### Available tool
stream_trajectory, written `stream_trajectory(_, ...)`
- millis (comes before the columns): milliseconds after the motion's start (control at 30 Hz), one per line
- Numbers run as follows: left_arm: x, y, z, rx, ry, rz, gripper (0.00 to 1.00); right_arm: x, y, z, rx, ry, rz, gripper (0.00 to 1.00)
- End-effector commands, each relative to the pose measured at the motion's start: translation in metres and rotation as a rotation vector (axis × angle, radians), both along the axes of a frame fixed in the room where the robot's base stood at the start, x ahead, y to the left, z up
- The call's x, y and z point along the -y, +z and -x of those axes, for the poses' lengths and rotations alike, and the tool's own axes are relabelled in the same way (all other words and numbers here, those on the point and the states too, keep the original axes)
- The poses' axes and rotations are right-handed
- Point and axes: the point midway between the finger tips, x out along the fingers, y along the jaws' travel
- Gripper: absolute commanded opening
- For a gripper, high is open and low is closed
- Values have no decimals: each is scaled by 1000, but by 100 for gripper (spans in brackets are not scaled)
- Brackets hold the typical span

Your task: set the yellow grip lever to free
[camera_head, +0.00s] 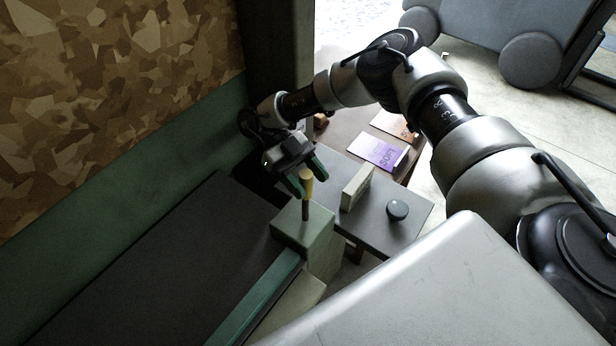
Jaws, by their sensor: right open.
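The yellow grip lever (306,186) stands about upright on a dark stem out of a pale green box (303,228) at the middle of the head view. My right gripper (306,182) comes down from the upper left of the lever with its green-lined fingers apart. One finger is left of the grip and the other is behind it or to its right. The fingers are close around the grip; I cannot tell whether they touch it. No marking for the free position is legible. My left gripper is not in view.
A grey table (375,215) right of the box bears a pale upright block (356,187) and a dark round knob (397,210). Purple (378,152) and orange (393,124) cards lie behind. A dark flat surface (150,265) and a patterned wall (110,90) bound the left.

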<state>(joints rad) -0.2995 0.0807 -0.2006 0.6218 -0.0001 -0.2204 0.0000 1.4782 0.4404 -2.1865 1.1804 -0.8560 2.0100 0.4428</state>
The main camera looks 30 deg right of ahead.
Motion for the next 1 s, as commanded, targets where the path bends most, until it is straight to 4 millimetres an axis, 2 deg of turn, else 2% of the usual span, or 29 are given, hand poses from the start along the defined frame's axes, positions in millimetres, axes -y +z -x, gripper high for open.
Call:
stream_trajectory(167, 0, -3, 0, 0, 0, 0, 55, 0, 6, -1, 3, 1, 0, 55)
stream_trajectory(267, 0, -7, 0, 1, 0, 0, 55, 1, 17, -1, 4, 2, 0, 55)
stream_trajectory(400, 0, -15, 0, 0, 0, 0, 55, 2, 42, 0, 5, 1, 0, 55)
stream_trajectory(767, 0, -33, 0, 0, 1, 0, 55, 37, 80, 59, 2, -2, -4, 55)
stream_trajectory(1000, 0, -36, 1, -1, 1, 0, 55, 55, 103, 90, 3, -1, 0, 55)
